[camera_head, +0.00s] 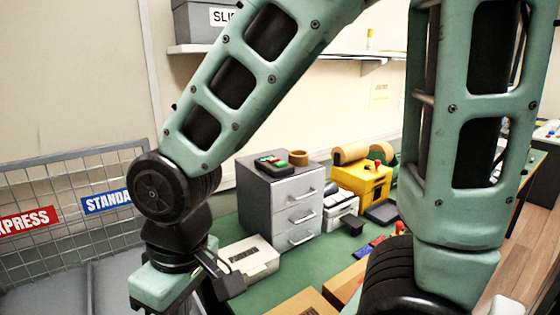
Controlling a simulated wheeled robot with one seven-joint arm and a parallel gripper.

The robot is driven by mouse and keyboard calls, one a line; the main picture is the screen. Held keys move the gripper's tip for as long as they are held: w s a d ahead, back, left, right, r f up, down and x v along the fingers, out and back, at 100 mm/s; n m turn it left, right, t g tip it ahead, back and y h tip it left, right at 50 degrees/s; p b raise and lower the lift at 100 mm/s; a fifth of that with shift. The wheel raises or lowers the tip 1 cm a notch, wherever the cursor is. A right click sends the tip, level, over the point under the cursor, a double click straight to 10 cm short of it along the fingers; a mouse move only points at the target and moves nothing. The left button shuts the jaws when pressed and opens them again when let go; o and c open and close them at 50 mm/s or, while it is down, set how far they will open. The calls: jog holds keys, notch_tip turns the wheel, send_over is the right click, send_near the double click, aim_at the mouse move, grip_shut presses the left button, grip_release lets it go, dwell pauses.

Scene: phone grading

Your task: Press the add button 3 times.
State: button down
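A small dark device with green and red parts (271,161) lies on top of the grey drawer cabinet (263,190). A yellow machine (362,181) with small red and green parts on top stands right of the cabinet. No label reading "add" is legible, so I cannot tell which part is the add button. The wrist end of my gripper (165,285) is at the lower left, left of the cabinet and apart from it. Its fingers are below the picture's edge, so their opening is hidden.
A brown roll (299,158) sits on the cabinet. A whitish box (248,258) lies on the green table before it. Cardboard boxes (305,303) are at the front. Wire bins labelled EXPRESS (27,220) and STANDARD (106,202) are at left. My arm hides much of the right side.

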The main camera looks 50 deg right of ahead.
jog(key=w+d+r+m+t+p, duration=0.35)
jog(key=w+d+m, duration=0.4)
jog(key=w, duration=0.55)
notch_tip(320, 180, up, 10)
jog(key=r+m+t+h+p, duration=0.1)
jog(key=m+t+h+p, duration=0.2)
jog(key=m+h+p, duration=0.8)
send_over(281, 164)
jog(key=b, duration=0.2)
jog(key=m+y, duration=0.3)
jog(key=y, duration=0.1)
jog(key=shift+f+n, duration=0.25)
jog(key=shift+f, duration=0.05)
notch_tip(281, 164, down, 8)
jog(key=b, duration=0.5)
jog(key=shift+r+b, duration=0.15)
jog(key=shift+b, duration=0.25)
jog(key=shift+f+b, duration=0.5)
jog(key=shift+f, duration=0.05)
